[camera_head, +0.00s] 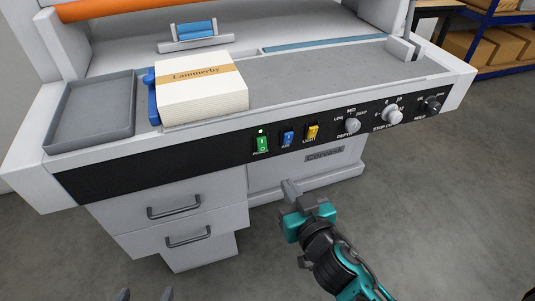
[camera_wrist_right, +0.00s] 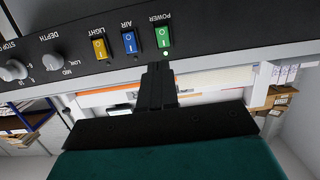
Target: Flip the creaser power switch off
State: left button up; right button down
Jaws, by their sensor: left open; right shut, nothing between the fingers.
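The creaser (camera_head: 120,182) has a black front panel with a green power switch (camera_head: 262,143) and a small lit indicator above it. In the right wrist view, upside down, the green power switch (camera_wrist_right: 163,37) shows a white mark and the "POWER" label; its tilt is hard to tell. My right gripper (camera_head: 288,184) is shut and empty, in front of the panel, below and slightly right of the switch in the head view. In the wrist view its fingertips (camera_wrist_right: 160,68) point toward the switch, apparently apart from it. My left gripper (camera_head: 146,294) is open and empty at the bottom left edge.
Beside the power switch are a blue AIR switch (camera_head: 288,138) and a yellow LIGHT switch (camera_head: 312,131), then knobs including the depth knob (camera_head: 352,125). A paper stack (camera_head: 200,98) and a grey tray (camera_head: 92,108) sit on top. Drawers (camera_head: 180,205) are below.

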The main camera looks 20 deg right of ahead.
aim_at(264, 148)
jog(key=w, duration=0.4)
jog(key=w+f, duration=0.1)
jog(key=w, duration=0.3)
jog(key=w+f, duration=0.1)
jog(key=w, duration=0.4)
jog(key=shift+a+f, duration=0.2)
jog(key=shift+f, duration=0.05)
jog(key=shift+w+f, duration=0.1)
jog(key=shift+w, duration=0.3)
